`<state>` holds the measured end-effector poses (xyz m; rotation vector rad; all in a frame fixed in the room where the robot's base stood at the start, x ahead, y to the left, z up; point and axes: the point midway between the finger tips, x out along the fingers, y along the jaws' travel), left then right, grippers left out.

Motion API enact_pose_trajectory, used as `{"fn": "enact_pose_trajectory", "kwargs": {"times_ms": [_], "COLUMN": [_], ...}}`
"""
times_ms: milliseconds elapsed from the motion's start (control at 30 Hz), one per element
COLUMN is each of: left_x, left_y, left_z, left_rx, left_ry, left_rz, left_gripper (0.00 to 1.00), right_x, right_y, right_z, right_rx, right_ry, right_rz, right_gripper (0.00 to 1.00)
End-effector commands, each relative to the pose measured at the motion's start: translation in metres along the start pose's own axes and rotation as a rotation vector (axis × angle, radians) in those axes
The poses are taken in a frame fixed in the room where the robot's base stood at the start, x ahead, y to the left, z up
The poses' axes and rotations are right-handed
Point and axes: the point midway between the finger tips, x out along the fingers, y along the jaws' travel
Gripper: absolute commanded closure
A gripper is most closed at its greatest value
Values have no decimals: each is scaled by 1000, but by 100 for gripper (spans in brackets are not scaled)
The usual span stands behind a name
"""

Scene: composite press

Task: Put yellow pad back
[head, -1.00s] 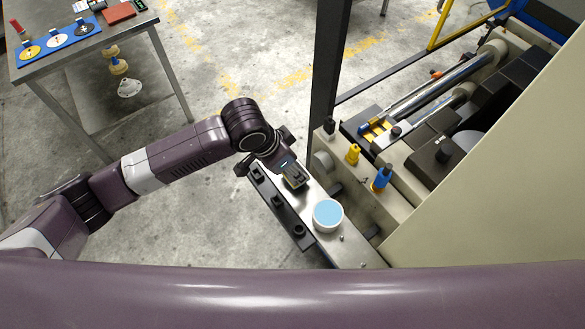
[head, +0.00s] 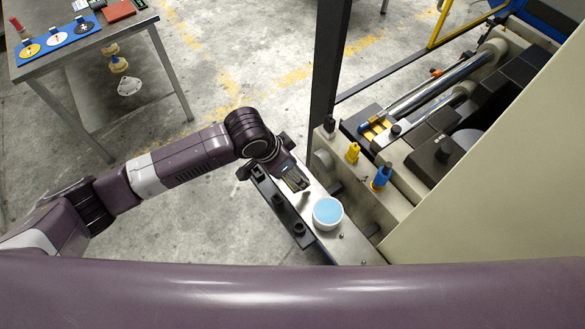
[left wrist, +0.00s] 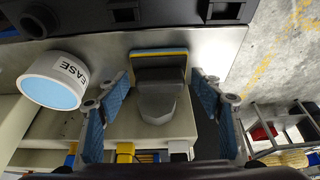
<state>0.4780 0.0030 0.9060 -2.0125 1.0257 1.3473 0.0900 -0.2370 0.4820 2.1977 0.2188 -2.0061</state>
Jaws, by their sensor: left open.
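My left gripper (head: 293,180) is low over the metal shelf at the press, in the head view. In the left wrist view my left gripper (left wrist: 158,80) is open, its blue-lined fingers on either side of a dark grey block with a thick grey handle. A yellow strip edges this block, which looks like the yellow pad (left wrist: 158,53). The handle lies between the fingers, with gaps visible on both sides. In the head view the gripper mostly hides the block. My right gripper is not in view.
A white round tub with blue contents (head: 328,213) stands on the shelf (head: 352,245) beside the gripper. A black rail (head: 280,208) runs along the shelf. Yellow (head: 352,153) and blue (head: 381,178) handled tools stand on the press. A blue mat (head: 70,41) with discs lies on the far-left table.

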Motion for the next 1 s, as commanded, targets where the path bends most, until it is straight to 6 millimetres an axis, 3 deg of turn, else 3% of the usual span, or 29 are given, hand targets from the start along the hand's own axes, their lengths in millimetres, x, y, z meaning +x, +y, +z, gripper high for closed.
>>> {"fn": "enact_pose_trajectory", "kwargs": {"times_ms": [167, 633, 800, 1000], "left_x": [-14, -105, -120, -123], "left_y": [-1, -1, 0, 0], "left_z": [-1, -2, -1, -1], "left_rx": [-1, 0, 0, -1], "left_ry": [2, 2, 1, 0], "left_rz": [-2, -2, 0, 0], "left_gripper": [40, 40, 40, 40], "right_x": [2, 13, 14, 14], "right_y": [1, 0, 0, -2], "right_z": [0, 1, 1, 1], "right_rx": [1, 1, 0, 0], "right_ry": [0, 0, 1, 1], "right_rz": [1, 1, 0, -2], "right_gripper": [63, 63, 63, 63]}}
